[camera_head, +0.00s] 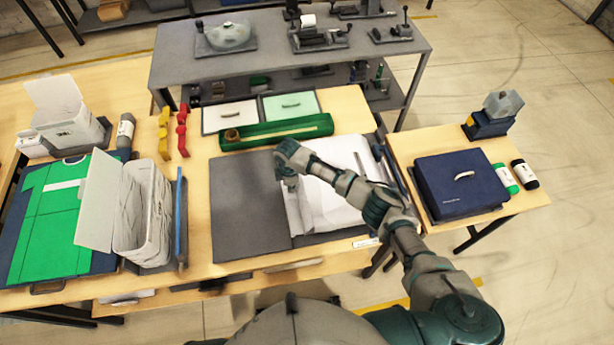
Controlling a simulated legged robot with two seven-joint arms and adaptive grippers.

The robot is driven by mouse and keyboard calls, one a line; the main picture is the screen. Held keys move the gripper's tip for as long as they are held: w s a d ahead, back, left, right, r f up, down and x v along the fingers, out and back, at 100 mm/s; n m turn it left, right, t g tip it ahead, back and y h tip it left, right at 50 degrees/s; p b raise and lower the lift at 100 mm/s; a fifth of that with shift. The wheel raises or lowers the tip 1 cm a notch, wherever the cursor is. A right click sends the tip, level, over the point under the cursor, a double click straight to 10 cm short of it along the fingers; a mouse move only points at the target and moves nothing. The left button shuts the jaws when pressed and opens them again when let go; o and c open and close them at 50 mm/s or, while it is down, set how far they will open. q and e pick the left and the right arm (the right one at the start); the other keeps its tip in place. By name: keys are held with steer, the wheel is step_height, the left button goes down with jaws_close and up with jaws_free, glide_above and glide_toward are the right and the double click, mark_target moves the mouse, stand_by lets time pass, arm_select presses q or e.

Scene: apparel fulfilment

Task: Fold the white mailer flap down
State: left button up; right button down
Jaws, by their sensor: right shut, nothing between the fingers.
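The white mailer (338,208) lies on the right part of a dark grey mat (240,220) on the wooden table. My right arm reaches across it from the lower right and hides part of its middle. My right gripper (288,183) points down at the mailer's upper left edge, and its fingers are shut and empty. Whether the fingertips touch the mailer is too small to tell. A raised strip along the mailer's left side shows below the gripper; I cannot tell clearly whether this is the flap. My left gripper is out of view.
A green tray (310,129) lies behind the mat. A white bin (150,225), a blue bar (179,218) and a folded green garment (45,225) are to the left. A navy box (440,195) stands on the right side table. The mat's left half is clear.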

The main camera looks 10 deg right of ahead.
step_height(320, 180, up, 8)
steer(key=p, duration=0.7)
